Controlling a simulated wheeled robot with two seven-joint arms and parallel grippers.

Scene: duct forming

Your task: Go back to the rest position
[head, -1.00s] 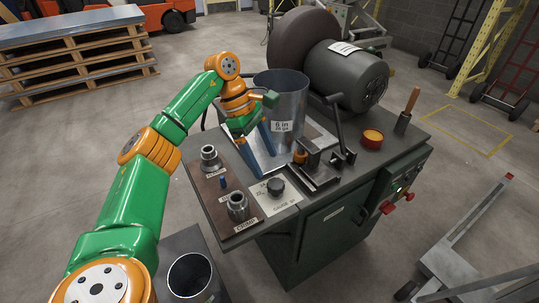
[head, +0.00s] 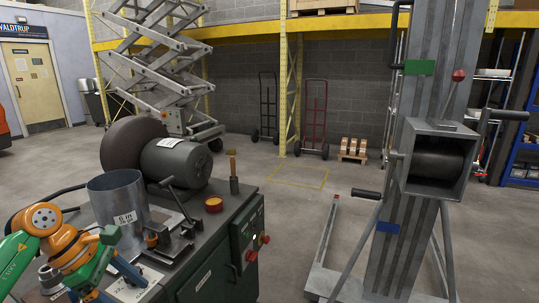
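My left gripper (head: 117,279) is at the lower left of the head view, above the front part of the machine bench. Its two blue-tipped fingers are spread apart with nothing visible between them. The metal duct cylinder (head: 117,198) with a "6 in" label stands upright on the bench just beyond the gripper, apart from it. My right gripper does not show.
The dark green bench (head: 215,275) carries a grey motor (head: 178,163), a clamp (head: 173,243) and a red-orange cup (head: 213,204). A tall lift mast (head: 400,200) stands at the right. The floor around the yellow marking (head: 300,176) is clear.

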